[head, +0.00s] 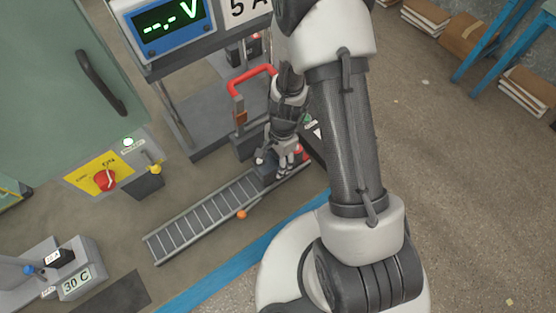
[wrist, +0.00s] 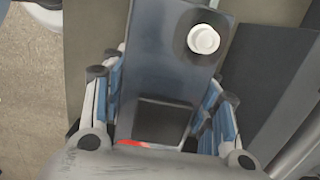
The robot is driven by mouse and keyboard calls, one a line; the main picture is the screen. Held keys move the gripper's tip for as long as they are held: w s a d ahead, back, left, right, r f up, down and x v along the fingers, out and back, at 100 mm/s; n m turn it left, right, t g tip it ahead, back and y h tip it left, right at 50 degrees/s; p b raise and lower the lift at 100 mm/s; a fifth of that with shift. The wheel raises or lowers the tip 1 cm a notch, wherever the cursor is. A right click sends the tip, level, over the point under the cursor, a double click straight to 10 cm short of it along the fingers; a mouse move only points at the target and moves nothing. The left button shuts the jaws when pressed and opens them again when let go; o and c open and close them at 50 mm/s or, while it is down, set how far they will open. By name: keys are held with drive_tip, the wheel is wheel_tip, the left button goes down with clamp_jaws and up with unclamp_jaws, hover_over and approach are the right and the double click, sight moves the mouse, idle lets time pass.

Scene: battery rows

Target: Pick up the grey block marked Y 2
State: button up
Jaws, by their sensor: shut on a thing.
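A dark grey block (wrist: 165,70) lies between the fingers of my gripper (wrist: 164,100) in the wrist view. It has a white round knob (wrist: 203,39) near its far end, a black raised part near the palm and a red edge at the bottom. No Y 2 marking is readable on it. In the head view my gripper (head: 283,163) is shut on the block at the upper right end of the roller track (head: 203,216). There the block (head: 266,167) is mostly hidden by the fingers. I cannot tell whether it touches the track.
A stand with a green voltage display (head: 172,22) and a red handle (head: 252,78) is just behind my gripper. A green cabinet (head: 50,70) with a red switch (head: 105,180) is at left. A grey unit marked 30 C (head: 76,283) is at lower left. The track's rollers are bare.

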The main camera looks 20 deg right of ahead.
clamp_jaws()
idle(0.3)
drive_tip(key=shift+w+r, duration=0.1)
drive_tip(key=shift+r, duration=0.1)
